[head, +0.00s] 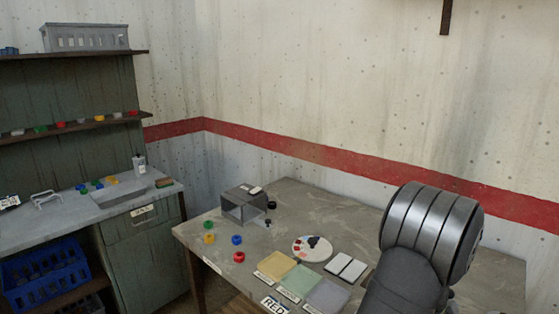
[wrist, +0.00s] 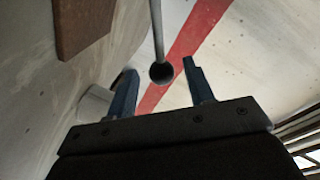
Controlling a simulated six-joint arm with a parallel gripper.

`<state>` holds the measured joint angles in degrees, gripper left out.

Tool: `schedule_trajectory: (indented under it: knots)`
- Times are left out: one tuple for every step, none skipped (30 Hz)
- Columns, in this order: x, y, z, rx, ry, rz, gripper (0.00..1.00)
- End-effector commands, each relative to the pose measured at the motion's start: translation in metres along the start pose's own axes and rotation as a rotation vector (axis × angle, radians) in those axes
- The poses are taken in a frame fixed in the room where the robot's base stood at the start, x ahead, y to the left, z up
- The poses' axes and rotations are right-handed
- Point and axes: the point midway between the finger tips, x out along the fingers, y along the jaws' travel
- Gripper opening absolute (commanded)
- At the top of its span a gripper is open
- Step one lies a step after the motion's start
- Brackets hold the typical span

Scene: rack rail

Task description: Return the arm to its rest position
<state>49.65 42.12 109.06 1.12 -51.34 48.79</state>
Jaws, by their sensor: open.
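My gripper (wrist: 160,85) shows in the wrist view with its two blue-grey fingers apart. Nothing is between the fingers; behind them are the wall and its red stripe (wrist: 185,62). A dark round end on a thin grey rod (wrist: 157,30) shows beyond the fingers, and I cannot tell how far off it is. In the head view my arm rises at the lower right, over the right part of the table, and my gripper is out of sight there.
The table (head: 300,200) bears a grey box (head: 243,205), red, blue, green and yellow round pieces, a white disc (head: 312,248) and coloured mats (head: 298,281). A green cabinet (head: 150,245) with a blue crate (head: 45,280) stands at left. A dark bracket (head: 446,16) hangs on the wall.

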Motion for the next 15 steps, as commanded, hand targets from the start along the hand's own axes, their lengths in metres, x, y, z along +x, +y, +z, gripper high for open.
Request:
schedule_trajectory:
  knots:
    - [-0.011,0.0,0.0,0.0,-0.001,0.001,0.48]
    - [-0.017,0.0,0.0,0.0,-0.001,0.001,0.48]
    - [-0.025,-0.001,0.0,0.0,0.0,0.0,0.48]
    - [-0.031,0.0,0.0,0.0,-0.001,0.001,0.48]
    - [-0.037,0.0,0.0,0.0,-0.001,0.001,0.48]
    - [-0.045,-0.001,0.0,0.0,0.0,0.0,0.48]
    - [-0.051,0.0,0.0,0.0,-0.001,0.001,0.48]
    - [-0.057,0.0,0.0,0.0,-0.001,0.001,0.48]
    - [-0.065,0.0,0.0,0.0,0.0,0.001,0.48]
    - [-0.071,0.0,0.0,0.0,0.0,0.0,0.48]
    - [-0.077,0.0,0.0,0.0,-0.001,0.001,0.48]
    - [-0.085,0.0,0.0,0.0,-0.001,0.001,0.48]
    - [-0.09,0.0,0.0,0.0,0.0,0.001,0.48]
    - [-0.096,0.0,0.0,0.0,-0.001,0.001,0.48]
    - [-0.103,0.0,0.0,0.0,0.0,0.001,0.48]
